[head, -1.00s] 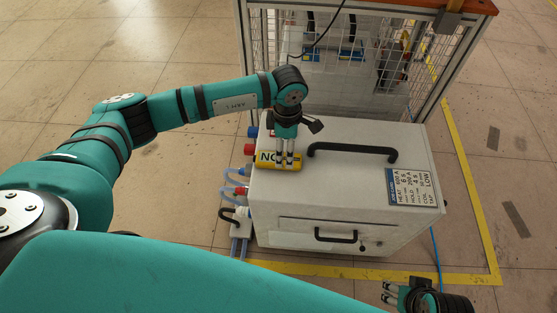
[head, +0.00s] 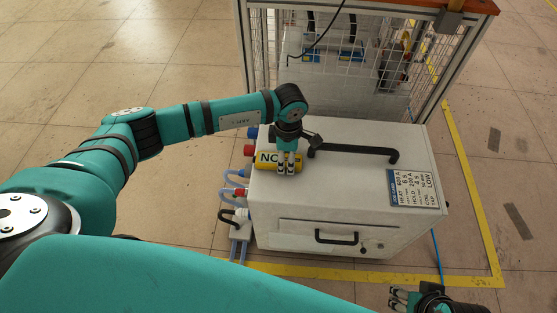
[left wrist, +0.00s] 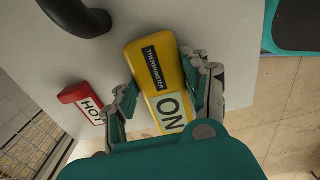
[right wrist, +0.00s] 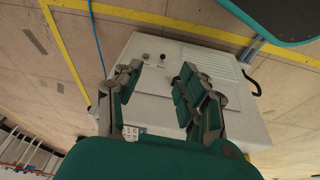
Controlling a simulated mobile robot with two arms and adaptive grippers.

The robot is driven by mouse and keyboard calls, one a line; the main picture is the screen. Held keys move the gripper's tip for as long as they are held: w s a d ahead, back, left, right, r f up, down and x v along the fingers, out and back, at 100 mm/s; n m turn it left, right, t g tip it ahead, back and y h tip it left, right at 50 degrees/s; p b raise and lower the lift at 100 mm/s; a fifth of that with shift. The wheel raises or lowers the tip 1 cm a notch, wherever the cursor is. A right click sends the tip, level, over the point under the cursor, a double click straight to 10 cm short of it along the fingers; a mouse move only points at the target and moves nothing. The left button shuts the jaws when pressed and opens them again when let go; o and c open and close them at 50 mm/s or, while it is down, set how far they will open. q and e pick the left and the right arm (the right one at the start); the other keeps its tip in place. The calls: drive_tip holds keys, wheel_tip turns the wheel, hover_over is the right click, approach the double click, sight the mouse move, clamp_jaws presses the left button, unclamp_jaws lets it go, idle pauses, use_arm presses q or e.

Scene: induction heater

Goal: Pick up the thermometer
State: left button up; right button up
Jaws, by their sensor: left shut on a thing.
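The thermometer (head: 266,161) is a yellow block with a white label bearing large letters. It is at the left edge of the white heater's top. In the left wrist view the thermometer (left wrist: 156,62) shows a dark "THERMOMETER" strip. My left gripper (head: 286,172) points down over it. In the left wrist view the left gripper (left wrist: 166,84) has one finger on each side of the yellow body and is shut on it. I cannot tell whether it is clear of the surface. My right gripper (head: 399,298) is open and empty, in front of the heater.
The white heater box (head: 340,205) has a black top handle (head: 352,152) right of the left gripper. A red "HOT" block (left wrist: 88,102) is near the thermometer. Hoses and connectors (head: 235,190) line the box's left side. A mesh cage (head: 350,70) stands behind.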

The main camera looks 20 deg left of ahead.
use_arm(q)
drive_tip(key=c, duration=0.3)
drive_tip(key=shift+r, duration=0.15)
